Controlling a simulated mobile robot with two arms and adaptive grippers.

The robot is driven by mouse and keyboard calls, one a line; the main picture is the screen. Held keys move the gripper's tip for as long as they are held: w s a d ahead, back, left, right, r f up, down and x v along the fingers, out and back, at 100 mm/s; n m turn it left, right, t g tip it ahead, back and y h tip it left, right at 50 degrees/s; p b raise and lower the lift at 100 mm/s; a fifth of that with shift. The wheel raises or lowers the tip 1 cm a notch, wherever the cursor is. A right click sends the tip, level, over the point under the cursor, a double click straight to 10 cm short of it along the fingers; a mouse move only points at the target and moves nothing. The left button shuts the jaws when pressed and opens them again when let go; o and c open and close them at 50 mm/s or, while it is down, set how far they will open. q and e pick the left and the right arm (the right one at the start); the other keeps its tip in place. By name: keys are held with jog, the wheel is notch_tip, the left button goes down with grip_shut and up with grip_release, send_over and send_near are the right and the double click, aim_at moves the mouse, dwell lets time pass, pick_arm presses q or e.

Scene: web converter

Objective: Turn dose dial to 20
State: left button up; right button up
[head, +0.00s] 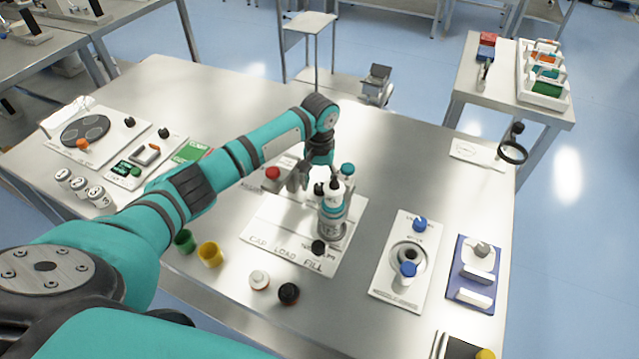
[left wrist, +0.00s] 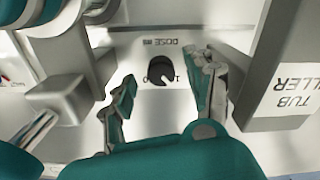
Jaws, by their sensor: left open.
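The dose dial (left wrist: 161,70) is a round black knob on a pale panel in the left wrist view. The word DOSE shows upside down above it and printed scale numbers sit beside it. I cannot read its exact setting. My left gripper (head: 303,180) is over the filler station in the head view. In the left wrist view its two fingers (left wrist: 168,84) are open, one on each side of the dial, with a gap to it. In the head view I cannot make out the dial clearly. My right gripper is not in view.
The tub filler housing (left wrist: 285,85) stands close to the right finger in the left wrist view. The CAP LOAD FILL plate (head: 275,235), cups (head: 210,254) and a blue-knobbed station (head: 390,290) share the table.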

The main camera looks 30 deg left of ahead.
pick_arm(q)
jog(key=shift+f, duration=1.05)
jog(key=shift+c, duration=0.2)
jog(key=shift+r, duration=0.1)
grip_shut()
